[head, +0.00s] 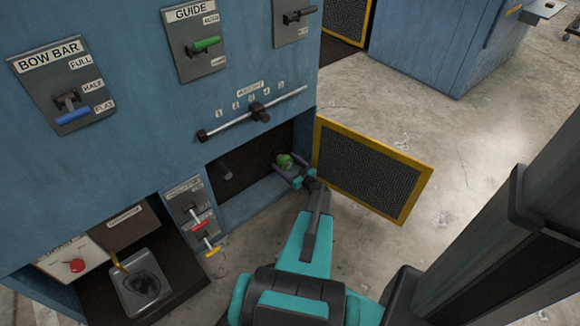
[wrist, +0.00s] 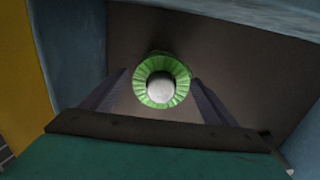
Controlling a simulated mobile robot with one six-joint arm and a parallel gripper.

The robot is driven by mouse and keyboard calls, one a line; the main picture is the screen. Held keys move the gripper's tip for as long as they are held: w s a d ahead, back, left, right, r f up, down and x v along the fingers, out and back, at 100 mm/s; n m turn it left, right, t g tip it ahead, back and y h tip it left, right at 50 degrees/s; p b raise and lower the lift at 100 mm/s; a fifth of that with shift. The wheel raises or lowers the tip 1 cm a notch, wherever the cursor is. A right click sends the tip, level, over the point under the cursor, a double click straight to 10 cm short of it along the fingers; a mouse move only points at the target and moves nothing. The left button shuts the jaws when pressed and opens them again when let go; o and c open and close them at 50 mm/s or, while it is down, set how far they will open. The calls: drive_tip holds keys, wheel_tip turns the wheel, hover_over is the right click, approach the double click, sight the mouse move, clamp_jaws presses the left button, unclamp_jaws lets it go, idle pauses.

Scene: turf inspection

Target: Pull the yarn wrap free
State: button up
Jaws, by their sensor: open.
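The yarn wrap (head: 285,160) is a green ribbed band inside the open bay of the blue machine. In the wrist view the yarn wrap (wrist: 141,84) rings the pale round end of a roller (wrist: 160,89), which faces the camera. My gripper (head: 290,176) reaches into the bay. In the wrist view my gripper (wrist: 161,78) is open, with one dark finger to the left of the wrap and one to the right. A gap shows between each finger and the wrap. The far side of the wrap is hidden.
A yellow-framed mesh door (head: 372,170) stands open to the right of the bay. The bay's dark back wall (wrist: 220,50) lies behind the wrap. The concrete floor (head: 440,130) at right is clear.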

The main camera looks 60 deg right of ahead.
drive_tip(key=c, duration=1.2)
drive_tip(key=shift+o, duration=0.2)
drive_tip(key=shift+p+v, duration=0.3)
drive_tip(key=shift+v, duration=2.85)
drive_tip(key=shift+s, duration=0.1)
drive_tip(key=shift+v, duration=2.3)
drive_tip(key=shift+a, duration=0.1)
